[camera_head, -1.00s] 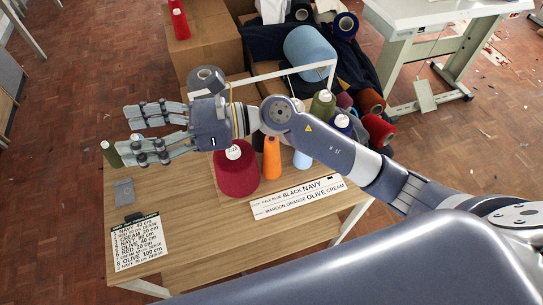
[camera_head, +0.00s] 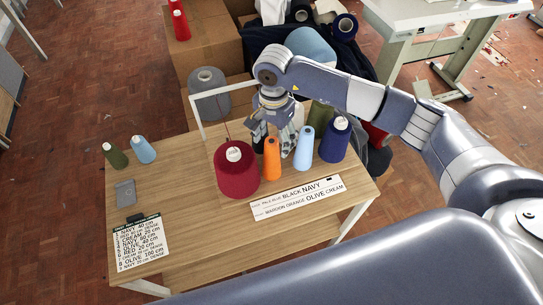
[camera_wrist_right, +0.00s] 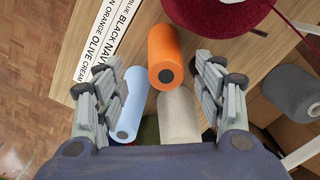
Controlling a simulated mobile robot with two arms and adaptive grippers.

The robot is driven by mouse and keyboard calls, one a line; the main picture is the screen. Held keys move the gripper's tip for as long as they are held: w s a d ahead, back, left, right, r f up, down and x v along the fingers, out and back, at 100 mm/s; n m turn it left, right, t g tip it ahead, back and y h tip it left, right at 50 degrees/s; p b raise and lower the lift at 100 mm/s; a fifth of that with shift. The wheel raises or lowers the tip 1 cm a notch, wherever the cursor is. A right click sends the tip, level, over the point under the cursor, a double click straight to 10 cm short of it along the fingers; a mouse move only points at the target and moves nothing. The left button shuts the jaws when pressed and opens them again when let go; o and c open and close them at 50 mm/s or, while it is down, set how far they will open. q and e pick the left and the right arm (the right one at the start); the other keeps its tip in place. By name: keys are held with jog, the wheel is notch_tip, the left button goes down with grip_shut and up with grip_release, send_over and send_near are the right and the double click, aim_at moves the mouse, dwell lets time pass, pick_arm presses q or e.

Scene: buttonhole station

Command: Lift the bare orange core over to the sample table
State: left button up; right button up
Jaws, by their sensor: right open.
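The orange core (camera_head: 271,160) stands upright on the wooden table (camera_head: 200,220), between the maroon cone and a pale blue cone. It carries no visible thread. My right gripper (camera_head: 272,133) is just behind and above it, pointing down, open and empty. In the right wrist view the orange core (camera_wrist_right: 164,50) lies between and ahead of the two spread finger sets (camera_wrist_right: 162,85), with clear gaps on both sides. My left gripper is not in view. I cannot tell which surface is the sample table.
Close neighbours are a maroon cone (camera_head: 237,172), a pale blue cone (camera_head: 304,148), a navy cone (camera_head: 335,140) and a cream one (camera_wrist_right: 180,115). A white frame (camera_head: 197,112) stands behind. Olive (camera_head: 115,156) and pale blue (camera_head: 143,150) cones stand at the left. The table's middle left is clear.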

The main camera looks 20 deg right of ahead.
aim_at(271, 151)
jog(key=shift+f, duration=0.7)
jog(key=shift+f+p, duration=0.3)
jog(key=shift+p, duration=0.1)
jog(key=f, duration=0.1)
jog(key=f+p, duration=0.2)
jog(key=f, duration=0.1)
jog(key=shift+w+a, duration=0.2)
jog(key=shift+a, duration=0.05)
jog(key=shift+f, duration=0.35)
jog(key=c, duration=1)
